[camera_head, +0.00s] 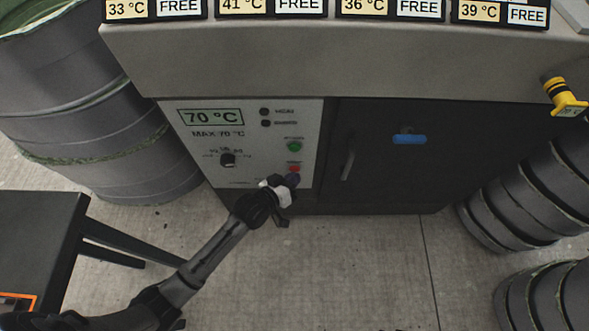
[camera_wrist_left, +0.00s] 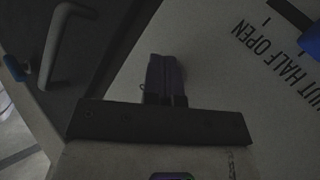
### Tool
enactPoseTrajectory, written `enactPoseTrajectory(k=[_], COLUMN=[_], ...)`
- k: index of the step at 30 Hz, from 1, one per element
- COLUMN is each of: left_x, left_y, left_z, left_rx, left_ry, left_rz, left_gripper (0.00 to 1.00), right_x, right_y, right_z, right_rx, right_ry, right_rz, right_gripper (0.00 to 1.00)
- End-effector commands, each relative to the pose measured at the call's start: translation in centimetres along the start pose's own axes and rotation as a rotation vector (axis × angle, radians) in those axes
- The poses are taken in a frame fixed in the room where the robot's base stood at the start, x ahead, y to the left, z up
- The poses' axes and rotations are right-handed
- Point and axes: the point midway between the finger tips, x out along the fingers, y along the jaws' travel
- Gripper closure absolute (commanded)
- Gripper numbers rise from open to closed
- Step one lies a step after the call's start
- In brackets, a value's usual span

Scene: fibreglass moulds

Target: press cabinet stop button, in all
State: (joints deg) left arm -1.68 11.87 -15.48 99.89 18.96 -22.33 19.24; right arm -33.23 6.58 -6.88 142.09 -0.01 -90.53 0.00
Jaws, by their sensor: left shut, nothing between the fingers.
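In the left wrist view the shut fingers (camera_wrist_left: 166,80) point at the panel and the red button is hidden. My right gripper is not in view.
The dark cabinet door has a grey handle (camera_head: 348,157) and a blue latch (camera_head: 408,139). A large drum (camera_head: 120,130) stands left and a dark stool (camera_head: 40,235) front left. Stacked dark rounds (camera_head: 500,215) stand right. A yellow part (camera_head: 565,97) juts out upper right. Floor (camera_head: 350,270) in front is clear.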

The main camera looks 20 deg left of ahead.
Motion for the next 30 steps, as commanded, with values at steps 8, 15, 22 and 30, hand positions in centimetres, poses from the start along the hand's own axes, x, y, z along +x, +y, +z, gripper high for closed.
enactPoseTrajectory(k=[8,15,22,30], left_x=[-0.9,-1.0,-1.3,-3.1], left_y=[0.7,0.7,1.0,2.3], left_z=[0.4,0.7,0.8,1.9], left_rx=[0.000,0.000,-0.001,-0.001], left_ry=[-0.001,-0.001,-0.002,-0.002], left_rz=[-0.001,-0.001,-0.001,-0.001], left_gripper=[1.00,1.00,1.00,1.00], right_x=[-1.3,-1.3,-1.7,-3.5], right_y=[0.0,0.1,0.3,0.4], right_z=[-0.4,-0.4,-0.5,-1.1], right_rx=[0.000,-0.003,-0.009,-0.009], right_ry=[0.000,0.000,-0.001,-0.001], right_rz=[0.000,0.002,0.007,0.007], right_gripper=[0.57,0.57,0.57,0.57])
